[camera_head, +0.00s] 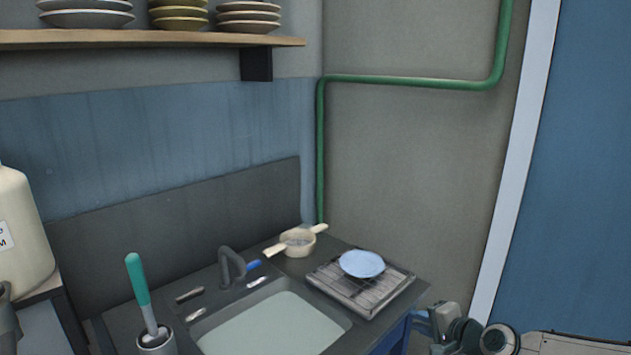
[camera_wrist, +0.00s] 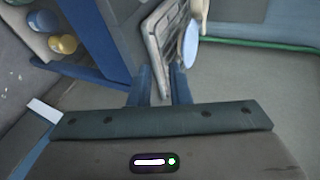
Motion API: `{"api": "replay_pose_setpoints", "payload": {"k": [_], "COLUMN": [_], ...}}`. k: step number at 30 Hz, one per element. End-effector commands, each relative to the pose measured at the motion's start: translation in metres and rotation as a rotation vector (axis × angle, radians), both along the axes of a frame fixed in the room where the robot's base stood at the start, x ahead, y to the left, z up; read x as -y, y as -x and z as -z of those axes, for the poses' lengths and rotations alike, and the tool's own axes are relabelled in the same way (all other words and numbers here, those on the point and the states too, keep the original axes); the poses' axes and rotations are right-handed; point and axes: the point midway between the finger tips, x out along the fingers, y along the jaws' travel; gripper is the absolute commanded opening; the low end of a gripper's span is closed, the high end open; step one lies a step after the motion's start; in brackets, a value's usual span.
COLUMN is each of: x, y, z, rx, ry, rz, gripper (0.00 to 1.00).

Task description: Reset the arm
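A light blue plate (camera_head: 362,264) rests on the metal dish rack (camera_head: 345,298) at the right end of the counter. Whether it lies flat or tilts in the rack is hard to tell. The plate (camera_wrist: 190,44) and rack (camera_wrist: 155,45) also show beyond my fingers in the wrist view. My gripper (camera_head: 420,322) is at the lower right of the head view, beside the counter's right end and apart from the plate. In the wrist view its two blue fingers (camera_wrist: 161,88) stand apart with nothing between them.
The sink (camera_head: 272,325) and tap (camera_head: 231,267) are left of the rack. A pale pan (camera_head: 297,242) stands behind it. A brush (camera_head: 140,285) stands at front left. A wall shelf (camera_head: 130,39) holds stacked dishes. The blue cabinet (camera_wrist: 100,35) is close to my fingers.

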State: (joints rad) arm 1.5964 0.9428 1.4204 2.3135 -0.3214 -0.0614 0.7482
Motion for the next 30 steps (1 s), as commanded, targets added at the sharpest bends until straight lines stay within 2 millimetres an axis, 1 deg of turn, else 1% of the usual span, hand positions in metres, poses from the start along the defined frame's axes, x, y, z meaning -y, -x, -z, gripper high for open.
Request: {"api": "replay_pose_setpoints", "payload": {"k": [7,14,17,22,26,30], "x": [-0.032,-0.051,-0.058,-0.066,-0.065,-0.061], "y": [0.009,0.027,0.038,0.065,0.089,0.111], "z": [0.03,0.06,0.074,0.095,0.099,0.088], "rx": [-0.094,-0.199,-0.254,-0.372,-0.462,-0.532], "ry": [0.098,0.219,0.29,0.462,0.621,0.775], "rz": [-0.105,-0.208,-0.261,-0.379,-0.472,-0.547], "gripper": [0.17,0.17,0.17,0.17,0.17,0.17]}}
